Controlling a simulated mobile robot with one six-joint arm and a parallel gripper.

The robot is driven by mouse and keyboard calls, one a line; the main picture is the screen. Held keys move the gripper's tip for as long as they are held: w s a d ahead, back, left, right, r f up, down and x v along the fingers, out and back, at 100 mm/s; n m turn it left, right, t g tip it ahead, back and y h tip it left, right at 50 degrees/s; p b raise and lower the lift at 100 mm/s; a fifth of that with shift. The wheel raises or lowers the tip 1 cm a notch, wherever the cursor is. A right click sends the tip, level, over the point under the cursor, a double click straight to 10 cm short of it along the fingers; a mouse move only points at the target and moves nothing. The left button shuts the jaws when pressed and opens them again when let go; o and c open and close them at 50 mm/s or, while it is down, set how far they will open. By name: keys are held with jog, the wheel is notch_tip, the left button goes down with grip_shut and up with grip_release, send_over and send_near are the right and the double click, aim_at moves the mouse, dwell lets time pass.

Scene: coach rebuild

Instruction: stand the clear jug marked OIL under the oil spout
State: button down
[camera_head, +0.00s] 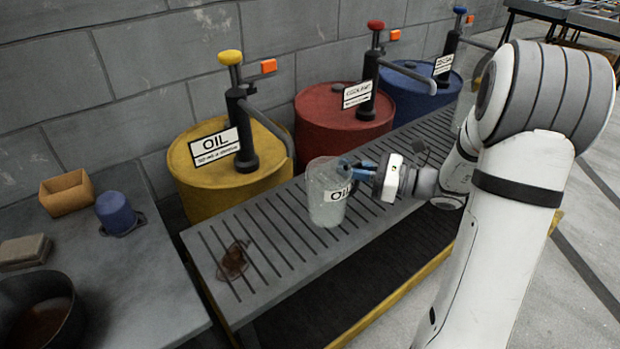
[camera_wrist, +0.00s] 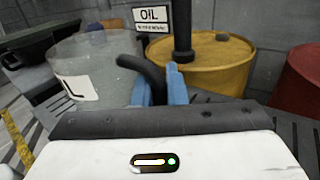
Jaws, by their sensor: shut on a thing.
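The clear jug marked OIL (camera_head: 326,205) is upright at the slatted bench, in front of and between the yellow and red drums. My gripper (camera_head: 352,168) is shut on the jug's right side, where its handle is. In the wrist view the jug (camera_wrist: 92,75) is at the left and the blue fingers of my gripper (camera_wrist: 160,85) are at its dark handle (camera_wrist: 140,68). The oil spout (camera_head: 270,125) reaches forward from the black pump on the yellow drum (camera_head: 205,185), to the left of and behind the jug. I cannot tell whether the jug's base touches the slats.
The slatted bench (camera_head: 285,240) has a brown stain (camera_head: 233,262) at its left end. A red drum (camera_head: 320,120) and a blue drum (camera_head: 410,95) stand behind. A grey table (camera_head: 130,270) at left holds an orange box (camera_head: 66,192), a blue cup (camera_head: 115,212) and a dark pan (camera_head: 40,310).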

aim_at(315, 175)
jog(key=b+x, duration=0.1)
jog(key=x, duration=0.7)
jog(key=shift+s, duration=0.15)
jog(key=shift+a+f+b, duration=0.15)
jog(key=shift+f+b, duration=0.5)
jog(key=shift+f, duration=1.05)
jog(key=shift+f, duration=0.1)
jog(key=shift+f, duration=0.15)
jog(key=c, duration=1.5)
grip_release()
jog(key=shift+o, duration=0.2)
